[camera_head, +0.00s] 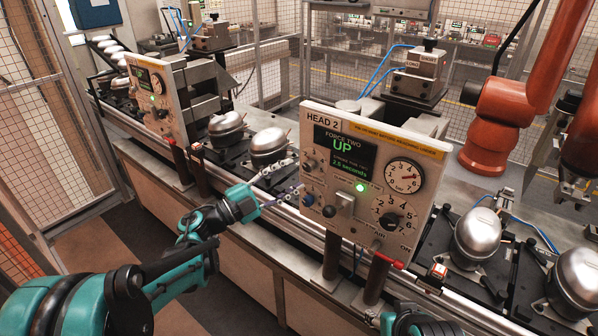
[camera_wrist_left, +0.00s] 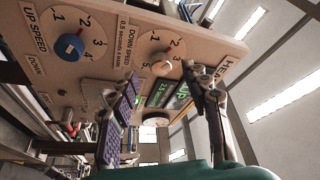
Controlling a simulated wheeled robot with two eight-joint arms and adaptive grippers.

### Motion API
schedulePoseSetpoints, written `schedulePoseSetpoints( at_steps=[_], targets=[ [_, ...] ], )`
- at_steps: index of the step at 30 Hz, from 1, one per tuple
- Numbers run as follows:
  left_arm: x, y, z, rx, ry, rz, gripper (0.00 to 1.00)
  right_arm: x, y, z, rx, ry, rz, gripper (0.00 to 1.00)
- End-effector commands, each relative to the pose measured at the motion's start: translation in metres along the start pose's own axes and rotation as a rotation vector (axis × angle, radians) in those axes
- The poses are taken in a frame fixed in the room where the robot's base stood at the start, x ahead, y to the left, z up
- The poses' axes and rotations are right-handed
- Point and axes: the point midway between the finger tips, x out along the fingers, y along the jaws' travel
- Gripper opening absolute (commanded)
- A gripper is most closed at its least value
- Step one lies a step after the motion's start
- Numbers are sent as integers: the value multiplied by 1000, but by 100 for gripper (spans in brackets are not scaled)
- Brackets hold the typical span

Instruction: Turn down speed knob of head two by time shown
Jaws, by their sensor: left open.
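The HEAD 2 panel (camera_head: 425,170) is cream-coloured. Its screen (camera_head: 344,153) reads FORCE TWO, UP and a stroke time of 2.5 seconds. In the left wrist view, the white DOWN SPEED knob (camera_wrist_left: 162,62) sits on a numbered dial labelled 0.5 seconds a mark. The blue UP SPEED knob (camera_wrist_left: 69,47) is to its left. My left gripper (camera_head: 283,181) is open beside the panel's left edge. In the wrist view its fingers (camera_wrist_left: 163,82) stand apart, with the white knob showing between their tips; I cannot tell whether they touch it.
The panel also carries a round gauge (camera_head: 404,177), a black dial knob (camera_head: 389,220), a lit green lamp (camera_head: 360,187) and a red-ended lever (camera_head: 389,261). Silver compressors (camera_head: 269,146) stand along the line. Another panel (camera_head: 157,100) is at left; an orange robot arm (camera_head: 500,110) is at right.

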Motion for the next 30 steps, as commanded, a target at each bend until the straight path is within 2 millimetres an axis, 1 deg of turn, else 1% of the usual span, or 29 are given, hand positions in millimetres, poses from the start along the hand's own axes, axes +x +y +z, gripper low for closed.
schedulePoseSetpoints(
  at_steps=[1,6,9,12,17,28,30],
  targets=[
    [-13,-1,1,1,-5,-2,48,0,0,0,0,0,0,47],
    [-49,-1,1,0,-4,-2,48,0,0,0,0,0,0,47],
    [-65,0,1,1,-3,-1,48,0,0,0,0,0,0,47],
    [-75,0,1,1,-2,0,48,0,0,0,0,0,0,47],
    [-81,0,0,0,-1,1,48,0,0,0,0,0,0,47],
    [-81,0,0,0,-1,0,48,0,0,0,0,0,0,47],
    [-80,-5,-1,-1,-10,-18,48,0,0,0,0,0,0,47]
  ],
)
